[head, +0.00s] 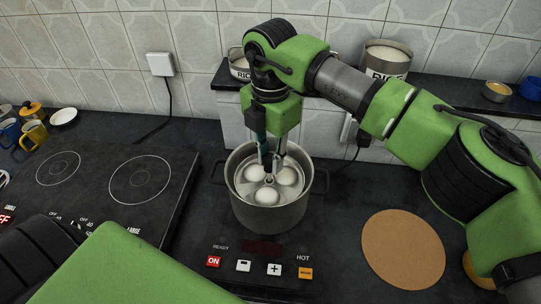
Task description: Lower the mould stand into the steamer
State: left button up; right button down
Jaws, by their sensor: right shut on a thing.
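The steamer (269,216) is a steel pot with two side handles, standing on the small cooker at the centre of the head view. The mould stand (267,195) is inside the pot's opening, with round white cakes showing in its top tier. My right gripper (271,163) points down over the middle of the pot and is shut on the stand's central post. The stand looks about upright. Its lower part is hidden by the pot wall, so I cannot tell whether it touches the bottom. My left gripper is not in view.
The cooker (262,248) has a row of buttons in front. A round cork mat (403,249) lies to the right. A black two-ring hob (100,185) is at left, with mugs (33,134) beyond. A shelf with rice tins (387,60) runs behind.

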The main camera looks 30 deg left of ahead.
aim_at(270, 184)
jog(key=shift+f+b, duration=0.3)
jog(key=shift+f, duration=0.15)
jog(key=shift+f+b, duration=1.4)
jog(key=shift+f, duration=0.1)
jog(key=shift+f+b, duration=0.5)
jog(key=c, duration=1.8)
grip_release()
jog(key=shift+o, duration=0.2)
jog(key=shift+r, duration=0.1)
